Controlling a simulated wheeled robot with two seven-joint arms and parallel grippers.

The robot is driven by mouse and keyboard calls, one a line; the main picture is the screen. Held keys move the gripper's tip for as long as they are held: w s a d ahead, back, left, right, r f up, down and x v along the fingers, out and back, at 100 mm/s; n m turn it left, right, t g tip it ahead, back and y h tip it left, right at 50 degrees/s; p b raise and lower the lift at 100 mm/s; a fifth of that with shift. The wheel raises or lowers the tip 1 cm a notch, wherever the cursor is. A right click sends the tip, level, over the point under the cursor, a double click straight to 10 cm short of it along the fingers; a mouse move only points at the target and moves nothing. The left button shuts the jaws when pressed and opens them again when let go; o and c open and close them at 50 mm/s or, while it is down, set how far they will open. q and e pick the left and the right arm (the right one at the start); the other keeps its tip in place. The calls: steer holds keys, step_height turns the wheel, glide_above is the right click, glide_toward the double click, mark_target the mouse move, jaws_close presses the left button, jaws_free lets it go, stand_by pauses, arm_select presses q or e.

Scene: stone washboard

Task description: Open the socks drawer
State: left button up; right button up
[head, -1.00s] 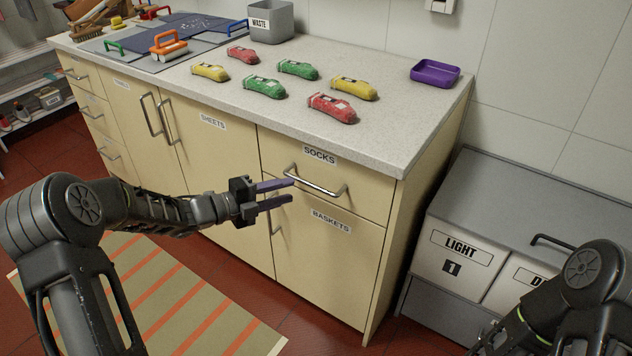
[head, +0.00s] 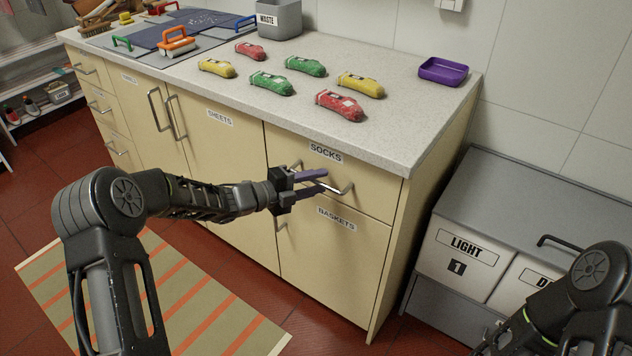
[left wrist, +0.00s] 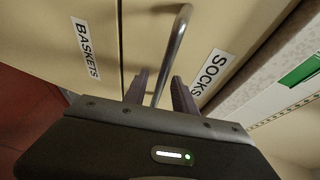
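The socks drawer (head: 368,198) is shut, at the top right of the cabinet, with a "SOCKS" label above its metal bar handle (head: 343,190). My left gripper (head: 324,181) is at this handle, with its purple fingers open. In the left wrist view the handle (left wrist: 175,45) runs between the two fingertips (left wrist: 160,88), one on each side, and I see a gap beside it. I cannot tell if either finger touches it. Only part of my right arm shows at the lower right; its gripper is out of frame.
The "BASKETS" door (head: 330,262) is below the drawer. Several red, green and yellow bundles and a purple tray (head: 443,72) lie on the countertop (head: 400,118). A grey unit with a "LIGHT" bin (head: 460,257) stands at right.

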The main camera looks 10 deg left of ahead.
arm_select(q)
steer(key=shift+c, duration=0.2)
jaws_close()
stand_by(1.3)
